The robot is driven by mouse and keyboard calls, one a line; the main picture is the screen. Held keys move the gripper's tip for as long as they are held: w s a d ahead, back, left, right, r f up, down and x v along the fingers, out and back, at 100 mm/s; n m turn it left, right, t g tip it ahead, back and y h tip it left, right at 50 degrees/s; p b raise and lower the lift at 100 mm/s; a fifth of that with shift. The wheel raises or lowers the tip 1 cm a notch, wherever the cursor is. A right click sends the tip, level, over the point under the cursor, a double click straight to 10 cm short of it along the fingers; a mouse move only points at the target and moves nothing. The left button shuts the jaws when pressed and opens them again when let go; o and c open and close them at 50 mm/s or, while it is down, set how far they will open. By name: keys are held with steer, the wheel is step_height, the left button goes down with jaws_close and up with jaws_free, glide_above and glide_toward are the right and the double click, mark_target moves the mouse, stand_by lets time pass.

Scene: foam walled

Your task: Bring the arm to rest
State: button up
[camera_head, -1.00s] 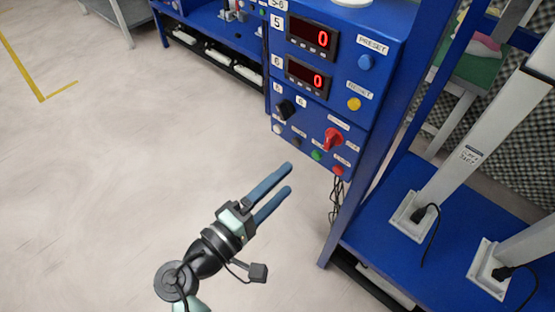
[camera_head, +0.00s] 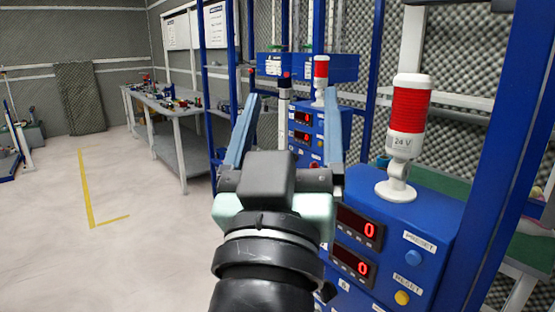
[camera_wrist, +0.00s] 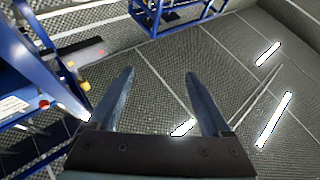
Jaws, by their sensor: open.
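My gripper (camera_head: 290,130) is raised in front of the head camera, its two blue fingers apart and pointing up. Nothing is between the fingers. In the wrist view my gripper (camera_wrist: 160,95) also shows open and empty, facing the ceiling and upper walls. The blue control box (camera_head: 437,220) stands to the right of my gripper, and my wrist covers part of its left side. Two red displays on it read 0.
A red and white signal lamp (camera_head: 409,110) stands on the control box. A blue frame post (camera_head: 510,150) rises at the right. A grey workbench (camera_head: 185,140) with small parts stands further back. The floor (camera_head: 130,235) at the left is clear.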

steer(key=s+a+r+t+y, duration=0.1)
steer(key=s+r+t+y, duration=0.25)
steer(key=s+r, duration=0.65)
step_height(320, 180, up, 15)
steer(key=w+p, duration=0.2)
steer(key=p, duration=1.4)
steer(key=shift+r+p, duration=0.2)
steer(key=shift+p, duration=0.1)
